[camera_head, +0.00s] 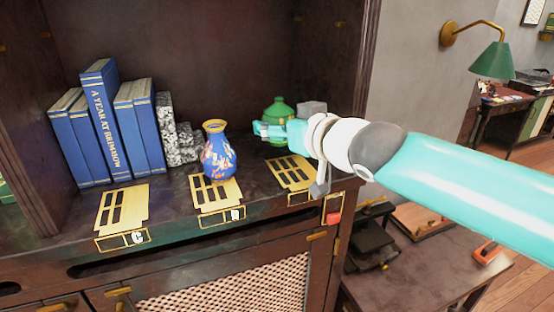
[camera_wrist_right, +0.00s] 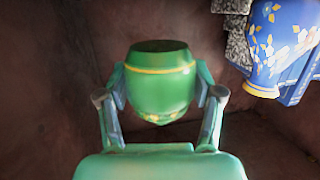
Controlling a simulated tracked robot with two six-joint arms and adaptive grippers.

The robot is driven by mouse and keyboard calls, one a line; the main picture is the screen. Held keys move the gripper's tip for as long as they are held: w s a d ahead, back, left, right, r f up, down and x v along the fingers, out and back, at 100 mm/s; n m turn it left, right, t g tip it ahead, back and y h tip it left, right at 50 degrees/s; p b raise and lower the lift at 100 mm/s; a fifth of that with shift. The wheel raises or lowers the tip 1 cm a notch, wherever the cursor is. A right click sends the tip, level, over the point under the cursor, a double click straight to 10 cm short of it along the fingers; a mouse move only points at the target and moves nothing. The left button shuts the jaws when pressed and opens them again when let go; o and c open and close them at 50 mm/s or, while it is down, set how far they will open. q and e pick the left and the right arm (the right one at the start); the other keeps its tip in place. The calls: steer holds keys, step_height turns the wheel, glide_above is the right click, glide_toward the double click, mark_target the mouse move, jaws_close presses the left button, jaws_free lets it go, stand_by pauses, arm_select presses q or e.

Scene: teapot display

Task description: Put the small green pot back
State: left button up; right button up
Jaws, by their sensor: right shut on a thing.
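The small green pot (camera_head: 279,110), with a knobbed lid, is at the right end of the dark shelf in the head view. My right gripper (camera_head: 268,130) reaches in from the right and is shut on it. In the right wrist view the pot (camera_wrist_right: 160,88) sits between the two fingers (camera_wrist_right: 162,100), with a yellow band and a dark flat end showing. My left gripper is not in view.
A blue patterned vase (camera_head: 218,155) stands left of the pot, near a speckled stone bookend (camera_head: 172,130) and several blue books (camera_head: 103,120). Slotted gold plates (camera_head: 122,207) lie along the shelf front. One plate (camera_head: 290,173) lies in front of the pot. A cabinet side post (camera_head: 357,70) is close to my right arm.

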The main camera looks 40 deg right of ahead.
mark_target(279, 163)
steer(key=shift+w+f+b, duration=0.1)
steer(key=shift+f+b, duration=1.5)
steer(key=shift+f, duration=0.75)
steer(key=shift+f, duration=0.15)
steer(key=o, duration=1.6)
steer(key=shift+c, duration=0.2)
